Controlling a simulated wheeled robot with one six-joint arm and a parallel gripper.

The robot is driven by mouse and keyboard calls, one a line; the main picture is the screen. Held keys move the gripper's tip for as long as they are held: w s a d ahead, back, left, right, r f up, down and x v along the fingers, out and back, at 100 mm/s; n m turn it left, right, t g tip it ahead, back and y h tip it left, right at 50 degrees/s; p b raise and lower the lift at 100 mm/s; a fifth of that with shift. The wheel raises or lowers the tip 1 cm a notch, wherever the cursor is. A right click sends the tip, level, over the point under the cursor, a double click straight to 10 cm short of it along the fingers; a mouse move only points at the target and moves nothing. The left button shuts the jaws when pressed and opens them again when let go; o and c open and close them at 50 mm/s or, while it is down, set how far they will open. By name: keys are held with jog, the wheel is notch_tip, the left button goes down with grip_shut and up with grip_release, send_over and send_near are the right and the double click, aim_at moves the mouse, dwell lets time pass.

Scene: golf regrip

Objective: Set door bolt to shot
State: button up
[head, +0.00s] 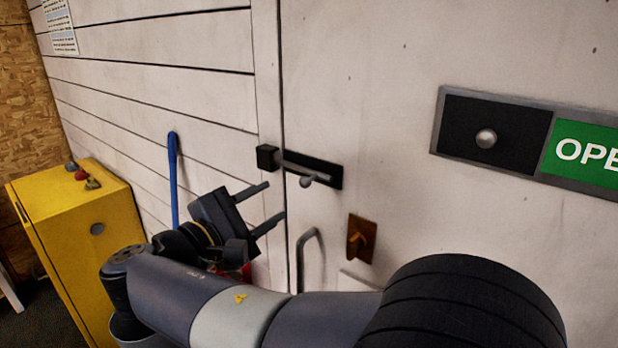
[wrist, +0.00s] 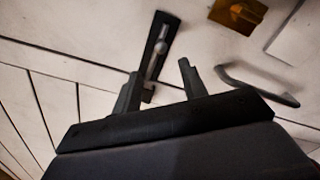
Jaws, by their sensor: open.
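The door bolt (head: 328,174) is a black plate on the pale door with a grey bar and a small round knob (head: 306,181) hanging from it. A black keeper block (head: 267,158) sits on the frame left of the door gap. I cannot tell whether the bar's end enters the keeper. My gripper (head: 276,201) is open and empty, below and left of the knob, its fingers pointing toward the door. In the wrist view the bolt (wrist: 160,35) lies beyond the fingers (wrist: 158,85), nearer the left one, which partly hides its lower end.
A door handle (head: 303,250) and a brass-brown plate (head: 361,240) are below the bolt. A sliding sign (head: 495,137) reading "OPE" is at right. A yellow cabinet (head: 75,245) with buttons stands left, near a blue pole (head: 173,180). The wall above the bolt is clear.

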aim_at(302, 184)
jog(key=p+x, duration=0.2)
jog(key=x, duration=0.6)
jog(key=shift+w+d+r, duration=0.1)
jog(key=shift+w+d, duration=0.15)
jog(key=shift+d, duration=0.1)
jog(key=shift+w+d, duration=0.35)
jog(key=shift+w, duration=0.15)
jog(key=shift+c, duration=0.4)
grip_shut()
